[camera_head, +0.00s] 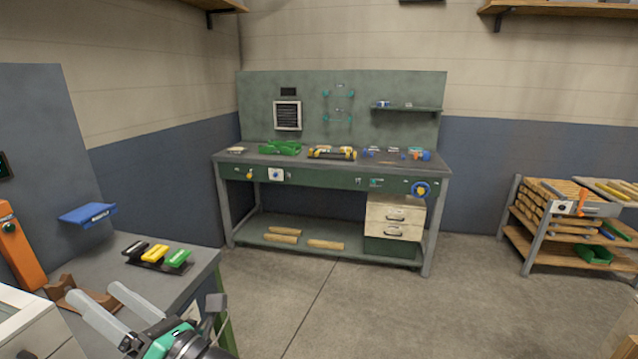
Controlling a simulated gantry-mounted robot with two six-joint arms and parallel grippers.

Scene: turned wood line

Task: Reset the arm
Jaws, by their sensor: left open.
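My left gripper (118,308) is at the lower left, in front of the near grey table. Its two pale fingers are spread apart with nothing between them. The fingers point up and left, toward a brown wooden stand (85,300) on the table. Whether they touch it I cannot tell. My right gripper does not show in this view.
The near table (200,270) carries a black, yellow and green set of blocks (157,254); a blue tray (87,213) is behind. An orange post (20,250) stands left. A green workbench (330,180) stands against the far wall, a wood rack (570,225) at right. The middle floor is clear.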

